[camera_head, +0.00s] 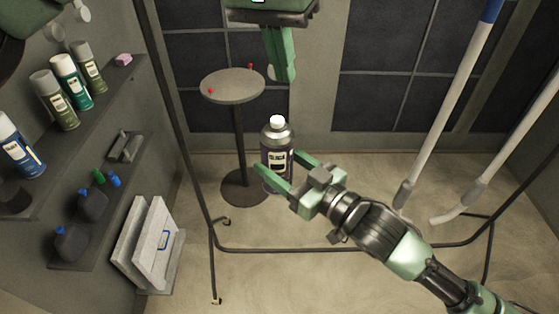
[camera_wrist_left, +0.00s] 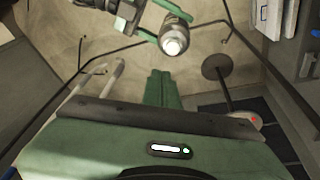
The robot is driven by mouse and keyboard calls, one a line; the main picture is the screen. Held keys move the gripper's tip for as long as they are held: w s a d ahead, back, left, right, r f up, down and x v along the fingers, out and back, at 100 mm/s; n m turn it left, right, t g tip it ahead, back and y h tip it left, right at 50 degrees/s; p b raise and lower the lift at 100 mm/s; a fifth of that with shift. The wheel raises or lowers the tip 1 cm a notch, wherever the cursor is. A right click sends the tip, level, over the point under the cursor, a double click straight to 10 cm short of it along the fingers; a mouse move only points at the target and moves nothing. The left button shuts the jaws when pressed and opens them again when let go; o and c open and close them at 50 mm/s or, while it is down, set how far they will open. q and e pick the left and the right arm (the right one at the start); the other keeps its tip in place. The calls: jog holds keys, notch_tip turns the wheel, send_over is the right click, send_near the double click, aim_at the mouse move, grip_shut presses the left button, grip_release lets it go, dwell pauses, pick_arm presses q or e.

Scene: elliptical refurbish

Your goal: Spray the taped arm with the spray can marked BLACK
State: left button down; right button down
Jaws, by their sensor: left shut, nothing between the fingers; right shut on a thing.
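The dark spray can (camera_head: 277,140) has a white cap and a pale label that seems to read BLACK, though the lettering is small. My right gripper (camera_head: 283,172) is shut around its lower body and holds it upright. The can also shows end-on in the left wrist view (camera_wrist_left: 173,46). The taped arm (camera_head: 445,100) is a white pole with blue at its upper end and a grey lower end, right of the can and apart from it. My left gripper (camera_head: 285,80) is shut and empty, fingers pointing down, above and behind the can; it also shows in the left wrist view (camera_wrist_left: 162,95).
A second white pole (camera_head: 510,145) stands to the right. A dark tube frame (camera_head: 300,250) crosses the floor around the can. A round stand (camera_head: 233,88) with red knobs is behind. Wall shelves hold several spray cans (camera_head: 72,82) and bottles (camera_head: 72,242); panels (camera_head: 150,245) lean below.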

aim_at(278, 118)
pick_arm(q)
jog(key=shift+y, duration=0.3)
jog(key=shift+w+a+f, duration=0.1)
jog(key=shift+a+f, duration=0.1)
jog(key=shift+f, duration=0.8)
jog(key=shift+a+f, duration=0.15)
jog(key=shift+f, duration=0.8)
jog(key=shift+w+a+f, duration=0.1)
jog(key=shift+a+f, duration=0.1)
jog(key=shift+f, duration=0.8)
jog(key=shift+s+f, duration=0.1)
jog(key=shift+f, duration=0.2)
jog(key=shift+x, duration=0.8)
jog(key=shift+s+a, duration=0.1)
jog(key=shift+s, duration=0.1)
jog(key=shift+w+d+v, duration=0.1)
jog(key=shift+w+v, duration=0.05)
jog(key=shift+v, duration=0.65)
jog(key=shift+w+d+v, duration=0.1)
jog(key=shift+w+v, duration=0.05)
jog(key=shift+v, duration=0.7)
jog(key=shift+w+d+v, duration=0.1)
jog(key=shift+w+v, duration=0.05)
jog(key=shift+v, duration=0.65)
jog(key=shift+r, duration=0.15)
